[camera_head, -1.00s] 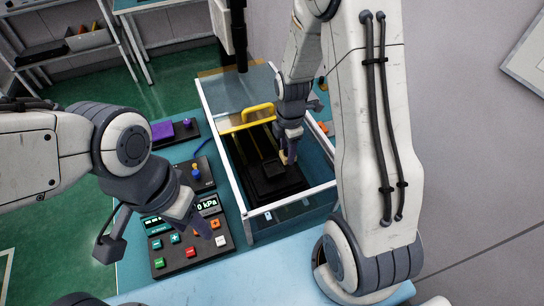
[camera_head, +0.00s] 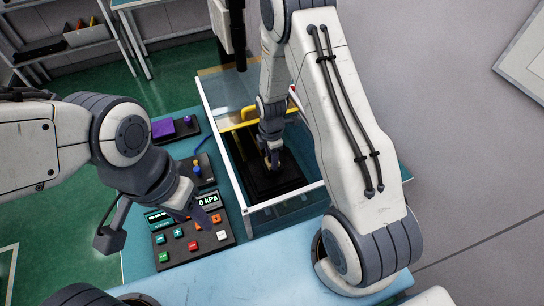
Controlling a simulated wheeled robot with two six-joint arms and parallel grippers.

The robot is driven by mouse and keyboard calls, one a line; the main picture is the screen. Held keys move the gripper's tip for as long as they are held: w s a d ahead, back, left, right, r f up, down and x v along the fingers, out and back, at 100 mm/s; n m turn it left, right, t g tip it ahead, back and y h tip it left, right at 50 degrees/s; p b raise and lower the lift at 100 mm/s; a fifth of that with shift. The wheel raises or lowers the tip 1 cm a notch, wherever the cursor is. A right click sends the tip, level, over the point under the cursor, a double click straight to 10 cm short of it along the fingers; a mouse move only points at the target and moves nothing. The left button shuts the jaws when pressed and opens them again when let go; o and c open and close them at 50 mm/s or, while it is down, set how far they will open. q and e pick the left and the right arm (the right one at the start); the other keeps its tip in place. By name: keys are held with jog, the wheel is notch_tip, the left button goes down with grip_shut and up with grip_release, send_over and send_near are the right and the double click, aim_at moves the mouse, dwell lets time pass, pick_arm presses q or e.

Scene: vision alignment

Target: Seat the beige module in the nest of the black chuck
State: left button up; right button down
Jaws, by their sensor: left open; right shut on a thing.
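The black chuck (camera_head: 290,182) lies inside the open-topped white-framed enclosure, right of the picture's middle. My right gripper (camera_head: 272,160) points down over the back part of the chuck and is shut on the beige module (camera_head: 267,164). Only a small beige sliver of the module shows between the fingers. I cannot tell whether it touches the nest, which is partly hidden by the gripper. My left gripper (camera_head: 203,213) is open and empty above the control panel, left of the enclosure.
The control panel (camera_head: 178,254) with coloured buttons and a "0 kPa" display stands left of the enclosure (camera_head: 292,197). A yellow handle (camera_head: 238,123) crosses the enclosure behind the gripper. A blue-knobbed valve (camera_head: 197,168) and a purple block (camera_head: 162,128) stand further back.

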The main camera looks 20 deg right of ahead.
jog(key=shift+f, duration=0.25)
jog(key=shift+c, duration=1.7)
grip_release()
jog(key=shift+r, duration=0.1)
jog(key=shift+r, duration=0.1)
